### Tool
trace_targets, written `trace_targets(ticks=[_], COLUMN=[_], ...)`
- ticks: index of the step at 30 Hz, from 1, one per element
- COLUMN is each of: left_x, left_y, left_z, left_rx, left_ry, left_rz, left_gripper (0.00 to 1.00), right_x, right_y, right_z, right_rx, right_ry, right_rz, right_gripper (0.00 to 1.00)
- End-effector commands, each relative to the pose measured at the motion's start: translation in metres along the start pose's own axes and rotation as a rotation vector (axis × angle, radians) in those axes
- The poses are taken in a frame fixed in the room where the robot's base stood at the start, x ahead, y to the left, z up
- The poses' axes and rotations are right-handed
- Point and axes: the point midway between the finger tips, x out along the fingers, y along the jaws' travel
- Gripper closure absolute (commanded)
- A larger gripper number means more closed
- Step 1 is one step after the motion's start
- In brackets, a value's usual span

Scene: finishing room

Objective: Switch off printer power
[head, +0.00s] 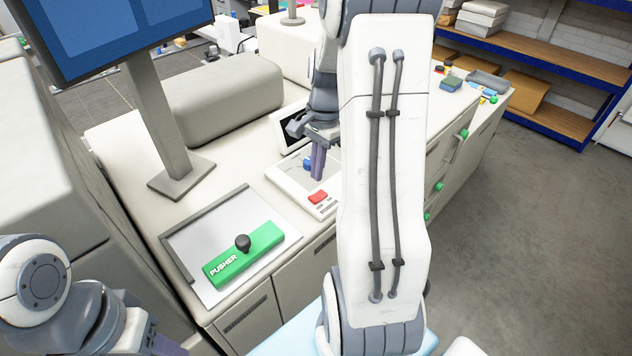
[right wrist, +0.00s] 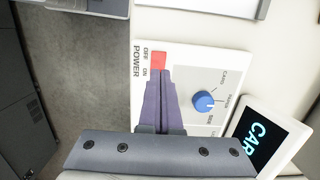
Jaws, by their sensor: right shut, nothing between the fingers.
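The printer's control panel (head: 281,178) lies on the counter in the head view and also fills the middle of the right wrist view (right wrist: 185,62). Its red power switch (head: 318,197) sits beside the words POWER, OFF and ON in the right wrist view (right wrist: 158,60). Which way it is set is unclear. My right gripper (head: 317,176) is shut and empty, its purple fingers pointing down over the panel. In the right wrist view the fingertips (right wrist: 157,74) overlap the switch's lower edge; contact cannot be judged. My left gripper (head: 168,346) barely shows at the bottom edge.
A blue mode knob (right wrist: 203,101) is right beside the right fingers. A lit screen (right wrist: 262,137) stands next to the panel. A green PUSHER block (head: 243,253) with a black knob lies on a tray to the left. A monitor stand (head: 160,115) rises behind it.

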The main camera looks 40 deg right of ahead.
Motion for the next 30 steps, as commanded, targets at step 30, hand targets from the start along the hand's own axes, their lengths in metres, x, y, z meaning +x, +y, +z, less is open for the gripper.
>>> trace_targets(ticks=[30], left_x=[-0.015], left_y=[0.001], left_z=[-0.001], left_rx=[0.003], left_ry=[0.000], left_rz=[0.000], left_gripper=[0.50], right_x=[0.060], right_y=[0.000], right_z=[0.001], right_rx=[0.001], right_ry=[0.000], right_rz=[0.000], right_gripper=[1.00])
